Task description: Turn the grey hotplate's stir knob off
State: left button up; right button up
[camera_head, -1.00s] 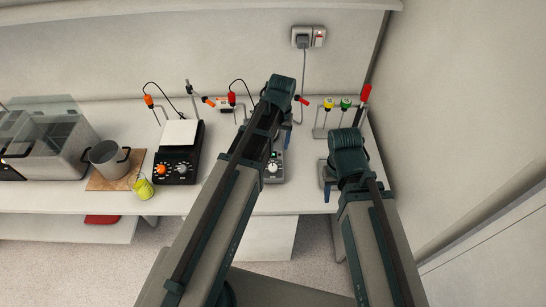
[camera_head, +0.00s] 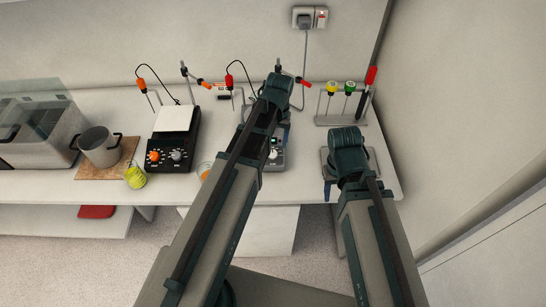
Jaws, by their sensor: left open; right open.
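The grey hotplate (camera_head: 278,166) stands on the bench, largely hidden behind my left arm. Its front panel shows a small display and a pale knob (camera_head: 273,154) just right of my forearm; the knob's setting is too small to read. Any other knob on it is hidden. My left gripper (camera_head: 287,125) is over the back of the grey hotplate, mostly hidden by its own wrist, open with nothing seen in it. My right gripper (camera_head: 327,189) is open and empty at the bench's front right, largely hidden under its wrist, right of the hotplate.
A black hotplate (camera_head: 172,155) with an orange and a grey knob stands left. A yellow-filled beaker (camera_head: 135,177) and an orange-filled beaker (camera_head: 205,170) stand near the front edge. A steel pot (camera_head: 99,147) is further left. A rack (camera_head: 328,120) with coloured-handled tools stands back right.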

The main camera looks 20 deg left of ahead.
aim_at(273, 153)
pick_arm(q)
notch_tip(273, 153, down, 6)
jog(key=b, duration=0.5)
jog(key=shift+a, duration=0.15)
grip_shut()
